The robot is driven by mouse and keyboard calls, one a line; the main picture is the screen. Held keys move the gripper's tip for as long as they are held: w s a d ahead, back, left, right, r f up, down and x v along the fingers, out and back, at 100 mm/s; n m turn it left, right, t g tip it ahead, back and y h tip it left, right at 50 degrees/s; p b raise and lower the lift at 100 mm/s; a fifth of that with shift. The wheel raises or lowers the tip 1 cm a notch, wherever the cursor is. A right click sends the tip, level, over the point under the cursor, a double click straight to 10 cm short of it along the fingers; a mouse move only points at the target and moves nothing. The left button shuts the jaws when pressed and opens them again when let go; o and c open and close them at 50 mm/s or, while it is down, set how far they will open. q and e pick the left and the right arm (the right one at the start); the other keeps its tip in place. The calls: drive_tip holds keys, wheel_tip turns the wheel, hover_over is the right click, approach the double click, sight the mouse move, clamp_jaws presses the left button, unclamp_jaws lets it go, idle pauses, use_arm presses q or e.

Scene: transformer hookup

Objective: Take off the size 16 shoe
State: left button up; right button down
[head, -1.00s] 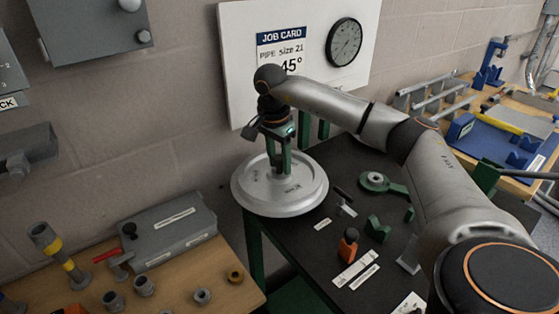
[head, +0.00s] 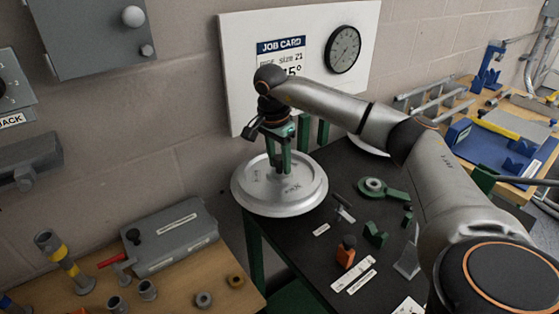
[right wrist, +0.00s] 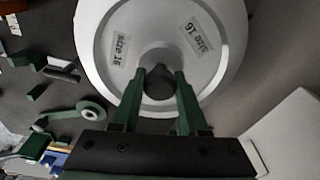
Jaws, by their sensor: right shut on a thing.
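The size 16 shoe is a large pale grey disc (head: 248,192) with a raised hub. Two "size 16" labels show on it in the right wrist view (right wrist: 120,45). In the head view it overhangs the left corner of the black-topped bench. It looks clear of the bench top, but its underside is hidden. My right gripper (head: 279,172) points down over its middle. Its green fingers are shut on the hub, with one finger on each side in the right wrist view (right wrist: 160,78). My left gripper is not in view.
The dark bench (head: 325,268) holds a green ring-ended tool (head: 371,187), an orange bottle (head: 346,252) and small green blocks. A silver round rim (head: 368,148) shows partly behind my arm. A wooden bench (head: 225,297) with a grey case (head: 170,240) stands at left.

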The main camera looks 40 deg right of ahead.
drive_tip(key=shift+r, duration=0.2)
wheel_tip(320, 180, up, 5)
drive_tip(key=p, duration=0.5)
idle(0.3)
drive_tip(key=shift+f, duration=0.1)
